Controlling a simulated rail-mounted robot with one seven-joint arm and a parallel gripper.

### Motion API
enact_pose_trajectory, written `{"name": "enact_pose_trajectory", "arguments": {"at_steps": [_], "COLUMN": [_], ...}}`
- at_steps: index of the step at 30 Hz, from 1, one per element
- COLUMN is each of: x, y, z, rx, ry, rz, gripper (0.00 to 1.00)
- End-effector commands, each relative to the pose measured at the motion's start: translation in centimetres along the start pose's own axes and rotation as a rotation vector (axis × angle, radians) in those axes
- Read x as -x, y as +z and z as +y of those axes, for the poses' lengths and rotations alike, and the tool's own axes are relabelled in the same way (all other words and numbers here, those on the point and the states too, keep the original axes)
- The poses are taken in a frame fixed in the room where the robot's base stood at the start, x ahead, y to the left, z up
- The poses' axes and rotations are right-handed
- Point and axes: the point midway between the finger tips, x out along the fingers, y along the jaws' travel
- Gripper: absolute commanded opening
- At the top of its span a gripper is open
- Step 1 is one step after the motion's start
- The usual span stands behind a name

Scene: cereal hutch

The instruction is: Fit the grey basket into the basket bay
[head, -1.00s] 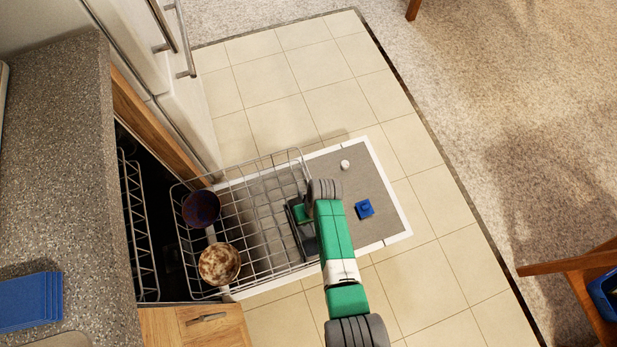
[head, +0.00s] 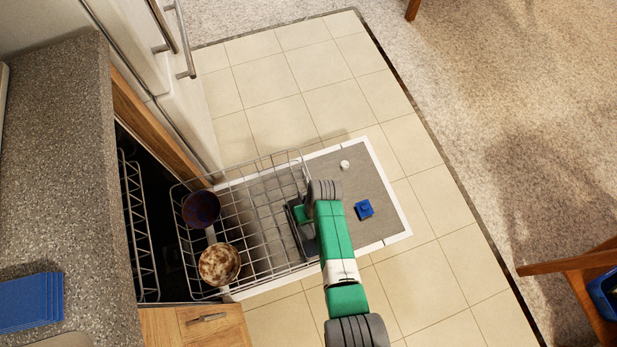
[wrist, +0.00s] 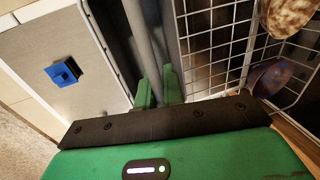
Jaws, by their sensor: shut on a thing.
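The grey basket (head: 305,238) is dark and narrow. In the head view it lies along the front edge of the pulled-out dishwasher rack (head: 262,215), partly hidden by my arm. My gripper (head: 302,213) is over it, with green fingers. In the wrist view the gripper (wrist: 158,90) is shut on the basket's grey bar-like handle (wrist: 143,35), and the dark basket body (wrist: 118,45) shows beside it, next to the rack wires (wrist: 215,50). The basket bay is not clearly distinguishable, and I cannot tell whether the basket is seated in it.
Two bowls, one dark (head: 201,208) and one brown-and-white (head: 219,264), sit in the rack's left part. A blue block (head: 364,209) and a small white round piece (head: 345,165) are on the open door (head: 385,192). The counter (head: 60,170) is at left. Tiled floor right of the door is clear.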

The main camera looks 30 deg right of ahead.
Motion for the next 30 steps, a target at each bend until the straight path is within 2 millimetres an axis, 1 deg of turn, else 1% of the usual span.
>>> {"name": "enact_pose_trajectory", "arguments": {"at_steps": [25, 26, 27, 29, 30], "x": [-0.59, -0.59, -0.59, -0.59, -0.59], "y": [-0.02, -0.03, -0.03, -0.03, -0.03], "z": [0.11, 0.11, 0.11, 0.11, 0.11], "rx": [0.000, 0.000, 0.000, 0.000, 0.000], "ry": [0.000, 0.000, 0.000, 0.000, 0.000], "rz": [0.000, 0.000, 0.000, 0.000, 0.000], "gripper": [0.00, 0.11, 0.19, 0.31, 0.34]}}
